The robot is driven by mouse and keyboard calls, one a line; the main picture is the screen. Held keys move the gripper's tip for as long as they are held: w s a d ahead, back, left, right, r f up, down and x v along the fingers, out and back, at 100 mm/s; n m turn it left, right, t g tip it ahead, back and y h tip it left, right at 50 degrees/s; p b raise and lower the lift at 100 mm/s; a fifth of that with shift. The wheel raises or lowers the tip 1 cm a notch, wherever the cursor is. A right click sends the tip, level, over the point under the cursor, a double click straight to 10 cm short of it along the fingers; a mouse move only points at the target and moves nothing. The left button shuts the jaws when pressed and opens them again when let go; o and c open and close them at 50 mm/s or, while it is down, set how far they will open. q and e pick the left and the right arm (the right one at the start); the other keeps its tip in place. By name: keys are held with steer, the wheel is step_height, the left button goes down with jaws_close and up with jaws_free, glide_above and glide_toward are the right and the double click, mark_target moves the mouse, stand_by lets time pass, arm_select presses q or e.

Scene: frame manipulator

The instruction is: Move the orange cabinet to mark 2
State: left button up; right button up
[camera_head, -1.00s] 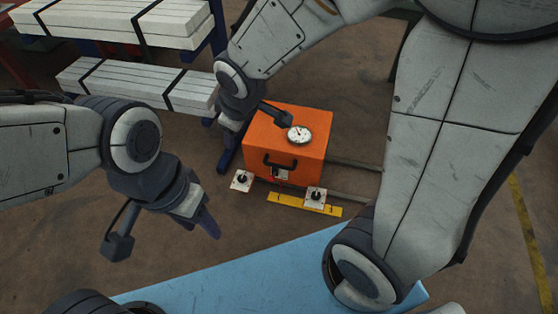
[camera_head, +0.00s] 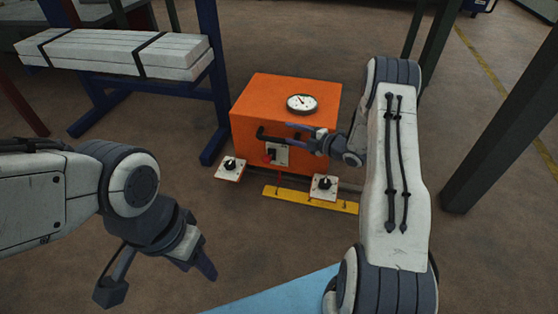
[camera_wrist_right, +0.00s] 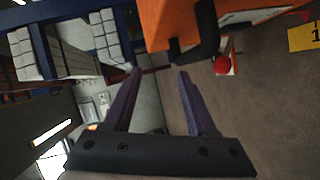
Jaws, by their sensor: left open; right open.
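The orange cabinet (camera_head: 262,92) stands on the floor in the middle of the head view, with a round gauge (camera_head: 301,104) on top and a dark handle (camera_head: 265,136) on its front. My right gripper (camera_head: 298,134) is at the cabinet's front, close to the handle. In the right wrist view its two fingers are apart and empty, and the dark handle (camera_wrist_right: 205,35) lies just beyond the tips (camera_wrist_right: 160,72). Contact with the handle cannot be told. My left gripper (camera_head: 205,262) hangs open at the lower left, well away from the cabinet. Mark 2 cannot be made out.
Two white plates with black knobs (camera_head: 230,168) (camera_head: 324,186) flank the cabinet's front. A yellow strip (camera_head: 300,199) lies before it; a yellow plate reading 1 (camera_wrist_right: 303,37) shows in the wrist view. A blue rack (camera_head: 212,90) stands left, a dark post (camera_head: 500,120) right.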

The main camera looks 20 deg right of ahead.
mark_target(281, 143)
steer(key=s+d+f+n+t+y+b, duration=0.1)
steer(key=s+d+f+y+b, duration=0.15)
steer(key=f, duration=0.35)
steer(key=shift+h, duration=0.45)
steer(key=b+x, duration=0.5)
steer(key=x, duration=0.3)
steer(key=shift+w+a+f, duration=0.2)
steer(key=shift+a, duration=0.15)
steer(key=shift+w+a+r+b, duration=0.15)
steer(key=shift+w+a+b, duration=0.2)
steer(key=shift+w, duration=0.1)
arm_select(q)
step_height(281, 143, down, 10)
arm_select(e)
jaws_close()
